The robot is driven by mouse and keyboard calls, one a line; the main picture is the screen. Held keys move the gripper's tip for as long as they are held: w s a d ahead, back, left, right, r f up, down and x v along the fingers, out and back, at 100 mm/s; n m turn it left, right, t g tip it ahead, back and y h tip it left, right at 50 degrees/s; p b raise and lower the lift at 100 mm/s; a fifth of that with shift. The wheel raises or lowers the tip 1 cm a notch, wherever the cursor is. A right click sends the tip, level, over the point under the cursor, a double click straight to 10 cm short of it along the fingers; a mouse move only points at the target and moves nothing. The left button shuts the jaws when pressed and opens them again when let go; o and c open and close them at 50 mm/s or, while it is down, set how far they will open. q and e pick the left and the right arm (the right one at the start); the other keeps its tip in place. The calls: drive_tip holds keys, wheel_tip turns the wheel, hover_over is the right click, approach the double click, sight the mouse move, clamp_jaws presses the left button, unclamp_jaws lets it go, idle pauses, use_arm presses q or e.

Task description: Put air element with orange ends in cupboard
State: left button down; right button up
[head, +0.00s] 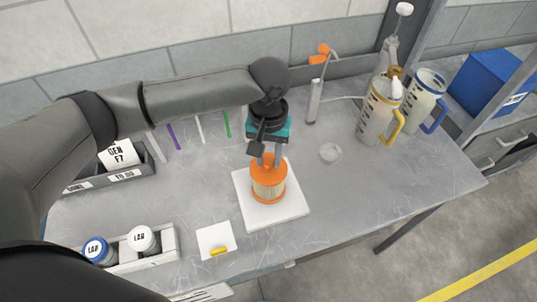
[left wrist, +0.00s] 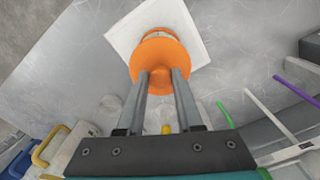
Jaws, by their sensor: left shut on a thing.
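The air element with orange ends (head: 268,188) stands upright on a white square pad (head: 299,206) on the grey bench. My left gripper (head: 268,160) comes down from above and is shut on the top of the element. In the left wrist view the two fingers (left wrist: 162,75) meet the orange end of the element (left wrist: 160,52), with the white pad (left wrist: 118,40) behind it. I cannot tell whether the element is touching the pad or just above it. My right gripper is not in view. I cannot make out the cupboard for certain.
Two jugs, yellow-handled (head: 378,112) and blue-handled (head: 424,105), stand at the back right near a blue box (head: 487,80). A tray with two LAB jars (head: 150,262) sits front left; a grey bin (head: 135,182) is behind. A yellow item (head: 219,251) lies on a small white card.

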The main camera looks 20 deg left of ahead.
use_arm(q)
drive_tip(key=c, duration=0.6)
unclamp_jaws()
drive_tip(key=shift+o, duration=0.2)
